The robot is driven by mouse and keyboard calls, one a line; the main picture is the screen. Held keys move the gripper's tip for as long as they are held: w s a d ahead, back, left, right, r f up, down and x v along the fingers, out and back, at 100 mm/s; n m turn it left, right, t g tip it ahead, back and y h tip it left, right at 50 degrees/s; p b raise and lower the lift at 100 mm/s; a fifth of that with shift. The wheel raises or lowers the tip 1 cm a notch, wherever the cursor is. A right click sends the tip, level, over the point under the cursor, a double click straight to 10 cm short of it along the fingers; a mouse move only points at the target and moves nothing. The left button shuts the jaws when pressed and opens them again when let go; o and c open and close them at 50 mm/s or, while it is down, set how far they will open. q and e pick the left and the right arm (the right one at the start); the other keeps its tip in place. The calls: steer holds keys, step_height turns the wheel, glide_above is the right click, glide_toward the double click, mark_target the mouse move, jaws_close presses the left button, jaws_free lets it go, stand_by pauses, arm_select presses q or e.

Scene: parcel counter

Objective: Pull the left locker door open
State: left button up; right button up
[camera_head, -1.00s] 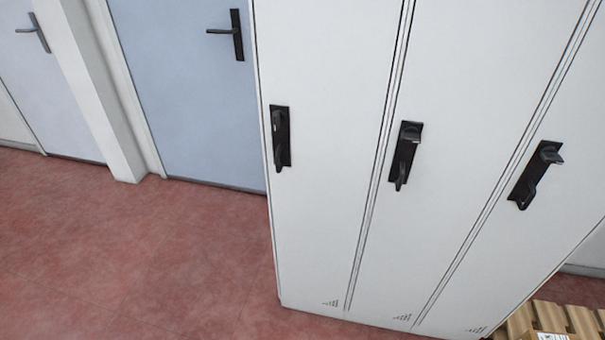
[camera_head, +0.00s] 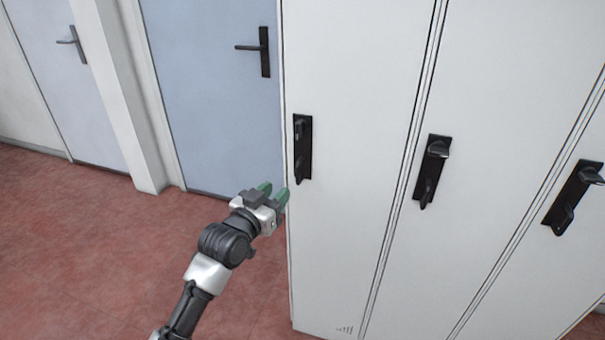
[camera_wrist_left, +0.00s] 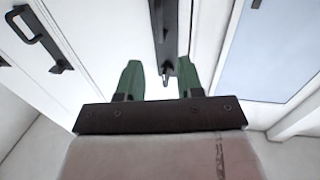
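The left locker door (camera_head: 340,230) is white and looks shut, flush with the doors beside it. Its black handle (camera_head: 302,148) is upright near the door's left edge. My left gripper (camera_head: 275,191) is open and empty, with green fingertips, just below and left of that handle in the head view. In the left wrist view the two green fingers (camera_wrist_left: 158,82) stand apart, and the handle (camera_wrist_left: 166,40) shows between and beyond them. I see no contact with it. My right gripper is in neither view.
The middle locker handle (camera_head: 432,170) and the right locker handle (camera_head: 575,197) are on doors to the right. A blue door (camera_head: 210,110) with a lever handle stands left of the lockers. The red floor (camera_head: 80,250) at the left is clear.

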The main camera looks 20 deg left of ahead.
mark_target(297, 173)
arm_select(q)
steer(key=x, duration=1)
steer(key=shift+w+d+f, duration=0.1)
steer(key=shift+w+f, duration=0.05)
steer(key=shift+w, duration=0.05)
steer(key=shift+c, duration=0.4)
jaws_close()
